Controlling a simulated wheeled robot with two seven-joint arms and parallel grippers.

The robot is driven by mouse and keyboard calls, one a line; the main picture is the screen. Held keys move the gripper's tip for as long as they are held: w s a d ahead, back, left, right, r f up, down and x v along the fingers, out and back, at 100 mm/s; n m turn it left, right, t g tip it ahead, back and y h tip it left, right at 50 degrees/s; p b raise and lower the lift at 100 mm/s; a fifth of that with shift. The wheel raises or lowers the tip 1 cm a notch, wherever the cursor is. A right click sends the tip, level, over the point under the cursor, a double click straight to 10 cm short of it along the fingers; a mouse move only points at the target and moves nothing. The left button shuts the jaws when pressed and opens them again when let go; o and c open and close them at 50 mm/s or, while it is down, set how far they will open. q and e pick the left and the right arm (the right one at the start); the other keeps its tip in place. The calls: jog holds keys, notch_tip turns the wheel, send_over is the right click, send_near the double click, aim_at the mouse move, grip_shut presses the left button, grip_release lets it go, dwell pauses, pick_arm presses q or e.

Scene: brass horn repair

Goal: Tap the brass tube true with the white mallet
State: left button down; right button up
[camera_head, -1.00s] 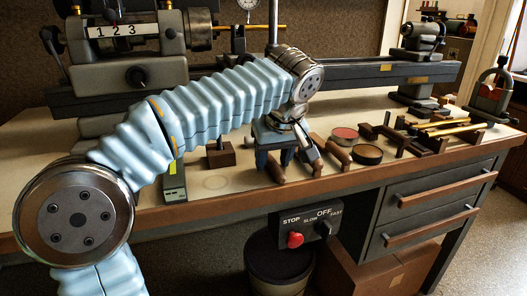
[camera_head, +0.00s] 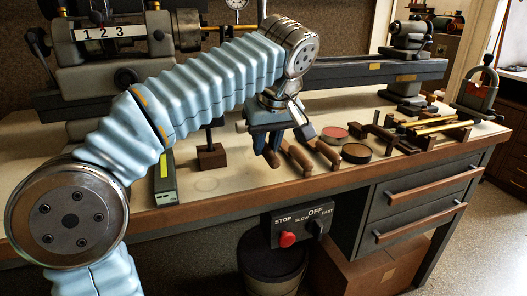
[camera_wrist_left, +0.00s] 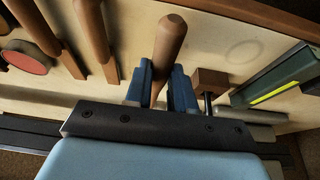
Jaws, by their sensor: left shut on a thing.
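My left gripper (camera_head: 268,138) is shut on the brown wooden handle of the mallet (camera_wrist_left: 172,45), whose rounded end sticks out past the blue fingers. In the wrist view the handle stands between the fingertips (camera_wrist_left: 163,85). A pale cylinder end (camera_head: 241,127) beside the gripper looks like the mallet's head; most of it is hidden by the gripper. A thin brass tube (camera_head: 218,27) lies level at the chuck of the lathe at the back, partly hidden behind my arm. My right gripper is not in view.
Other wooden-handled tools (camera_head: 297,158) lie just right of the gripper, near a red-topped round tin (camera_head: 334,132). A small wooden block (camera_head: 211,156) and a green-grey box (camera_head: 165,180) stand to the left. Brass rods (camera_head: 440,127) rest at right. The bench's front edge is close.

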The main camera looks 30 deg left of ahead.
pick_arm(q)
jog(key=s+d+r, duration=0.1)
jog(key=d+r, duration=0.1)
jog(key=r, duration=0.1)
jog(key=s+d+r+p, duration=0.1)
jog(key=r, duration=0.1)
jog(key=shift+s, duration=0.3)
jog(key=s+d+r, duration=0.3)
jog(key=s+d, duration=0.3)
jog(key=shift+d+r+p, duration=0.15)
jog(key=shift+r+p, duration=0.1)
jog(key=shift+p, duration=0.15)
jog(key=shift+s, duration=0.15)
